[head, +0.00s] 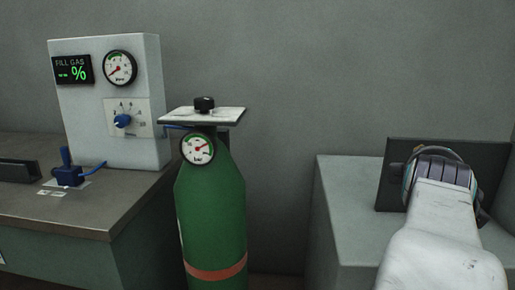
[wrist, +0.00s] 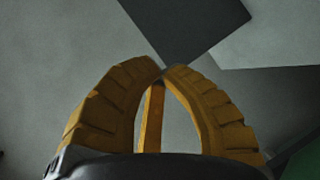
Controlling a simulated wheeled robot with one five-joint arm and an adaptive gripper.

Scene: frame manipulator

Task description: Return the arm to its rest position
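My arm (head: 440,235), white and scuffed, reaches in from the lower right of the head view. Its dark ridged wrist is in front of a dark upright panel (head: 393,165) on a grey block. The arm hides my fingers in that view. In the wrist view my gripper (wrist: 166,71) shows yellow ridged fingers that curve together, with their tips meeting or nearly so. A narrow yellow bar shows between them. Nothing is visibly held. A dark flat shape (wrist: 185,28), perhaps the panel, lies beyond the tips; I cannot tell whether they touch it.
A green gas cylinder (head: 212,225) with a gauge and black knob stands mid-view. Left of it, a workbench (head: 100,213) carries a grey "FILL GAS" box (head: 90,105) and a blue valve (head: 67,175). The grey block (head: 343,190) is on the right, with a gap between it and the cylinder.

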